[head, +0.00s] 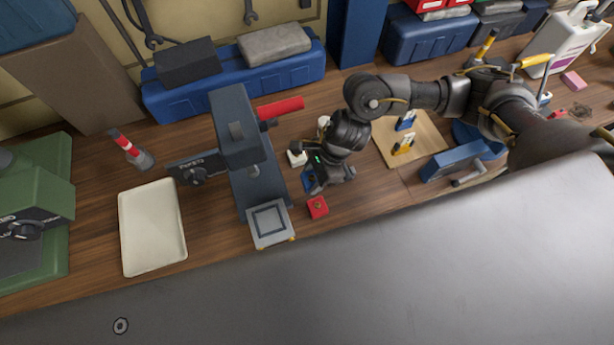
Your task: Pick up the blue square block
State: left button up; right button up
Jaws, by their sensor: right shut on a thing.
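My right gripper (313,185) points down over the wooden bench, just right of the grey press. It is shut on a blue block (308,182), of which only a small blue part shows beside the fingers. The rest of the block is hidden by the gripper, and I cannot tell whether it is touching the bench. My left gripper is not in view.
A red block (317,207) lies close in front of the gripper, and a white block (297,158) lies behind it. The grey press (236,130) stands at left. A cream tray (152,228) is further left. A wooden board (425,139) holds blue and yellow pieces at right.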

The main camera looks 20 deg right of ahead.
jog(key=s+d+r, duration=0.1)
jog(key=s+r, duration=0.1)
jog(key=s, duration=0.3)
jog(key=s+r+b, duration=0.1)
jog(key=s+r, duration=0.2)
jog(key=s, duration=0.2)
jog(key=shift+d+r, duration=0.25)
jog(key=shift+d, duration=0.1)
